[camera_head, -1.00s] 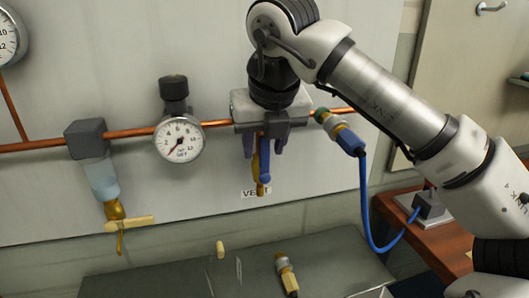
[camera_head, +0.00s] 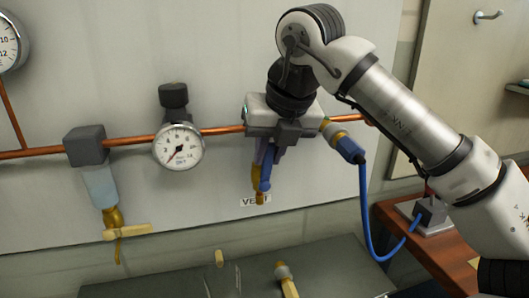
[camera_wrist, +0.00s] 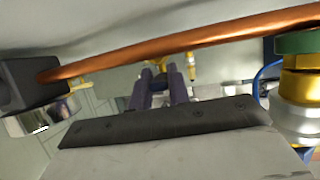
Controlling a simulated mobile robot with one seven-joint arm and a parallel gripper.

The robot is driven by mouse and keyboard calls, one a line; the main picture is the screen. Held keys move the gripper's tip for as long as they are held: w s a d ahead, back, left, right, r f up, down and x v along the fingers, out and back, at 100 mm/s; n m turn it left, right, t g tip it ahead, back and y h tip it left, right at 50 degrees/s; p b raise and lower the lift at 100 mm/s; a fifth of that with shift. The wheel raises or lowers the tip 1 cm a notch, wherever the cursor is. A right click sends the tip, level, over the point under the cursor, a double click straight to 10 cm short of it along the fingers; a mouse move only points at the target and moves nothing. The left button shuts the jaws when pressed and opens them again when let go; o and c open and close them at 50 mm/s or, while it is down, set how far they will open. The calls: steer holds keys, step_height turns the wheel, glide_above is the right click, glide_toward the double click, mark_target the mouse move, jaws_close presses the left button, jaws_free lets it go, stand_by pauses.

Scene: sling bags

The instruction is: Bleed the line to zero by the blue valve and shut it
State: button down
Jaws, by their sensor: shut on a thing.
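The blue valve (camera_head: 266,172) hangs below the copper pipe, over its brass outlet (camera_head: 257,191) and the VENT label. My gripper (camera_head: 268,153) reaches down to it from above, tilted, and is shut on its blue handle. In the wrist view, the gripper's two dark blue fingers (camera_wrist: 160,88) point away from the camera, and the handle between them is mostly hidden. The round gauge (camera_head: 178,146) on the pipe has its needle at the lower left, near the low end of the scale. The exact reading is too small to tell.
A yellow-handled valve (camera_head: 126,232) hangs at the left. A brass coupling with a blue hose (camera_head: 365,205) is close to the gripper's right. The copper pipe (camera_head: 222,129) runs behind the gripper. A grey bench (camera_head: 330,262) lies below, and a wooden table (camera_head: 415,240) stands at right.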

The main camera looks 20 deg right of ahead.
steer(key=shift+d+f+y, duration=0.1)
steer(key=shift+d+y, duration=0.35)
steer(key=shift+y, duration=0.25)
steer(key=c, duration=1.3)
jaws_free()
steer(key=v, duration=1.4)
steer(key=shift+w, duration=0.1)
steer(key=shift+c, duration=0.5)
